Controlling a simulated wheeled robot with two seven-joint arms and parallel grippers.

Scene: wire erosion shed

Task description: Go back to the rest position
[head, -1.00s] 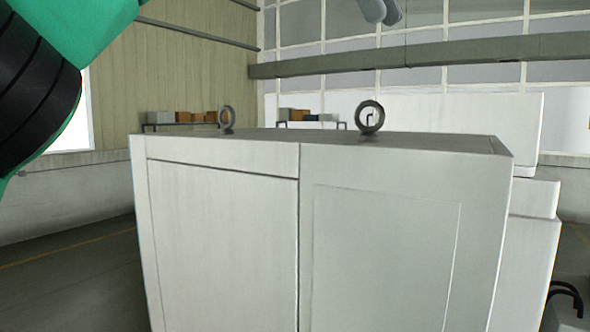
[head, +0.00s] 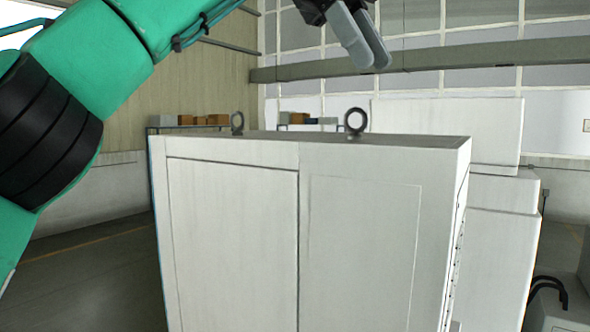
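My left arm comes in from the left, green with a black ribbed joint. Its gripper (head: 370,66) hangs at the top, right of the middle, with two grey fingers pointing down and slightly right. The fingers lie close together in this view, and I cannot tell whether they are apart or touching. I see nothing held between them. My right gripper is not in view.
A tall pale cabinet (head: 232,240) fills the middle, close ahead, with lifting rings (head: 356,122) on top. White machine blocks (head: 500,235) stand behind it at right. A rack with boxes (head: 190,120) is far back. Open floor (head: 95,275) shows at left.

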